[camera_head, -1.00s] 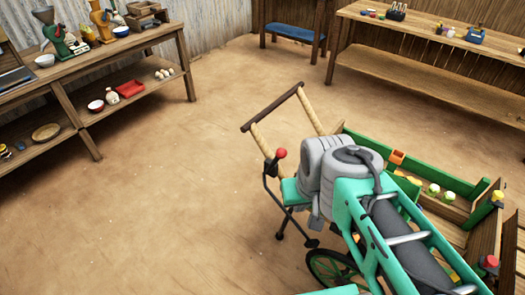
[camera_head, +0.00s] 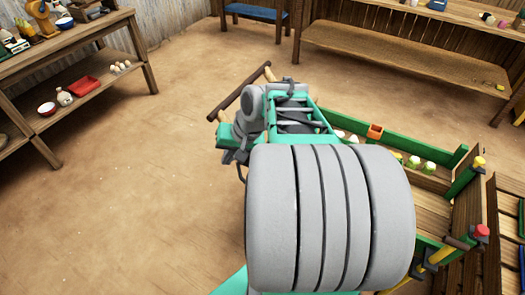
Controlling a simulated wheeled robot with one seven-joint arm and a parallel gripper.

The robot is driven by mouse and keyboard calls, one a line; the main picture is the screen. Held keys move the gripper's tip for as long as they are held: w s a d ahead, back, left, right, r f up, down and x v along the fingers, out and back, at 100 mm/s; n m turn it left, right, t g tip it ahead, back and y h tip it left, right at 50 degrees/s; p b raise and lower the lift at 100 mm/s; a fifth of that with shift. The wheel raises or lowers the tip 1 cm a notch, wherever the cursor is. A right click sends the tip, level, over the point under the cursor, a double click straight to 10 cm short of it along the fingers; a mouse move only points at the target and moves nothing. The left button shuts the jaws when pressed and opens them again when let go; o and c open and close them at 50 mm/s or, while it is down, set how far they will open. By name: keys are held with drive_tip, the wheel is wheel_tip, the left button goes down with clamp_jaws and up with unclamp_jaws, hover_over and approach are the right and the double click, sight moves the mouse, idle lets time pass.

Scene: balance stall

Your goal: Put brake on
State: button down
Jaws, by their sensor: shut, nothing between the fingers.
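The handcart's dark wooden push bar (camera_head: 238,94) shows in the head view beyond my arm, and its green side boards (camera_head: 400,143) show to the right. The red-knobbed brake lever near the handle is not visible now; my arm and wrist cover that area. My gripper (camera_head: 230,154) is at the far end of my arm, low beside the handle end of the cart. It is shut and empty, with its fingertips mostly hidden. I cannot tell whether it touches the lever.
Small goods and an orange box (camera_head: 375,131) sit in the cart. A shelf table (camera_head: 145,52) with goods stands at the left. A blue-topped bench (camera_head: 256,11) and a long wooden table (camera_head: 400,62) stand at the back. The dirt floor (camera_head: 120,200) at left is clear.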

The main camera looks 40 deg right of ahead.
drive_tip(key=s+d+f+m+t+b, duration=0.25)
drive_tip(key=s+d+m, duration=0.2)
drive_tip(key=d, duration=0.55)
drive_tip(key=s+d+f+m+t+b, duration=0.25)
drive_tip(key=d+m, duration=0.25)
drive_tip(key=d, duration=0.4)
drive_tip(key=w+a+f, duration=0.1)
drive_tip(key=w+f, duration=0.4)
drive_tip(key=w, duration=0.6)
drive_tip(key=shift+a+f+t, duration=0.15)
drive_tip(key=shift+a+t, duration=0.2)
drive_tip(key=shift+t, duration=0.05)
